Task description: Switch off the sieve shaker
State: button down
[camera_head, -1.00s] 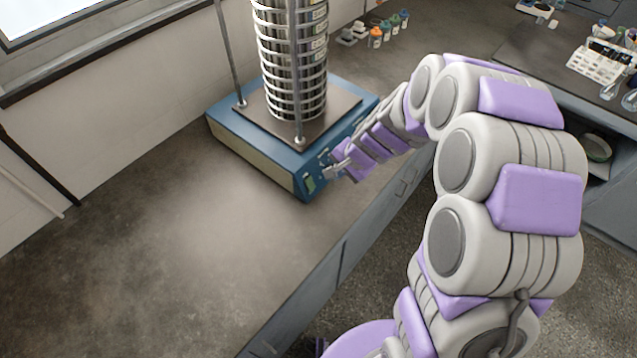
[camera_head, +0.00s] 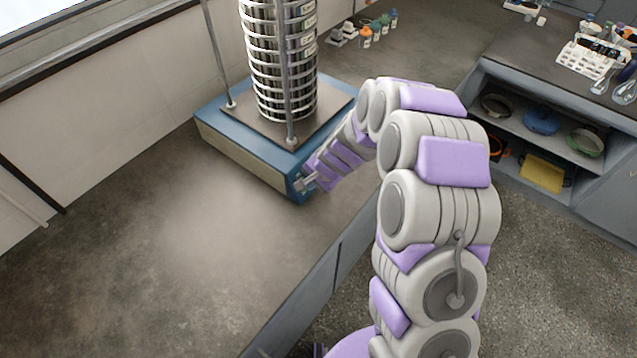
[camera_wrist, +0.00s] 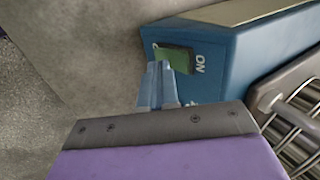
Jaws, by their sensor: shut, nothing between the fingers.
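The sieve shaker stands on the bench in the head view, with a blue base (camera_head: 228,133) and a tall stack of round metal sieves (camera_head: 283,62) between upright rods. In the wrist view a green switch (camera_wrist: 176,58) sits on the blue base's panel beside the word "ON". My gripper (camera_head: 304,185) is at the base's near right corner in the head view. In the wrist view my gripper (camera_wrist: 160,72) is shut and empty, its fingertips over the lower left part of the green switch. Whether they touch it I cannot tell.
Small bottles (camera_head: 367,36) stand on the bench behind the shaker. A shelf unit (camera_head: 520,118) with bowls is at the right. The bench top (camera_head: 190,240) in front of the shaker is clear.

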jog(key=shift+w+a+f, duration=0.15)
jog(key=shift+a+f, duration=0.15)
jog(key=shift+f, duration=0.15)
dwell(0.3)
jog(key=shift+r+p, duration=0.7)
jog(key=shift+r, duration=0.15)
jog(key=s+d+r+p, duration=0.2)
jog(key=s+d+r, duration=0.4)
jog(key=r, duration=0.3)
jog(key=shift+d+p, duration=0.35)
jog(key=shift+d, duration=0.3)
jog(key=shift+d, duration=0.5)
